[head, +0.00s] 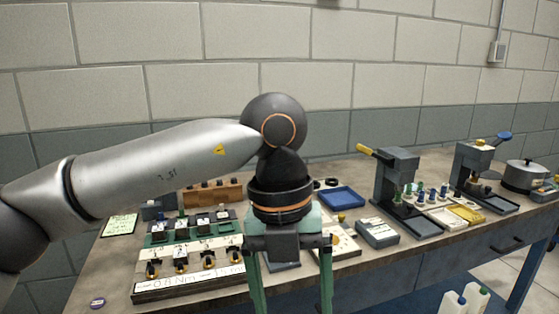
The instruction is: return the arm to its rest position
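My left arm (150,172) reaches in from the left edge and bends down at a dark round wrist joint near the middle of the head view. My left gripper (291,298) hangs downward in front of the workbench (420,258). Its two green fingers are spread wide apart, and nothing shows between their visible parts. The lower ends of the fingers run to the bottom edge of the picture. My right arm and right gripper do not show.
A labelled rack (190,288) and a green tray (158,240) stand left of the gripper. A blue tray (341,197), a grey box (377,232), two lever presses (396,180) (472,165) and a pot (523,176) stand right. White bottles (452,304) are low at right.

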